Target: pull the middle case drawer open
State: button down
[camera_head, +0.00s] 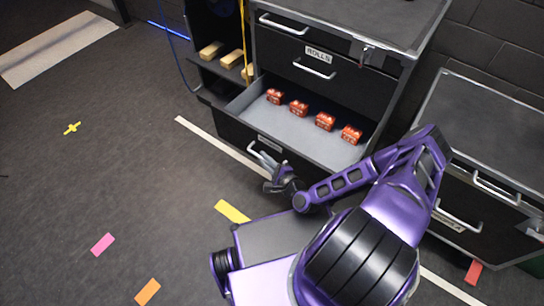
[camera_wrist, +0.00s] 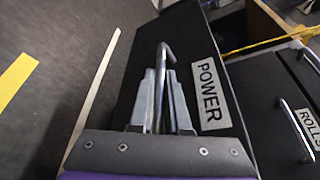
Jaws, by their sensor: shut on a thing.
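The case drawer (camera_head: 312,128) stands pulled out from the black case. Its grey inside shows, with a row of several small red packs (camera_head: 299,107) in it. Its front bears a POWER label (camera_wrist: 208,93) and a silver handle (camera_wrist: 161,75). My gripper (camera_head: 262,160) is at the drawer front, low in front of the case. In the wrist view its two fingers (camera_wrist: 160,98) are closed around the handle, one on each side. Part of the handle is hidden between the fingers.
Above the open drawer is a shut drawer labelled ROLLS (camera_head: 319,55). A shelf with tan blocks (camera_head: 211,50) is on the left. Another case (camera_head: 490,130) stands on the right. The floor (camera_head: 110,170) to the left is clear apart from flat tape marks.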

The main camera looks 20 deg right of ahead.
jog(key=shift+s+a, duration=0.25)
jog(key=shift+a, duration=0.1)
jog(key=c, duration=0.9)
grip_release()
jog(key=v, duration=1.7)
jog(key=shift+s+d+r, duration=0.1)
jog(key=shift+s+r, duration=0.05)
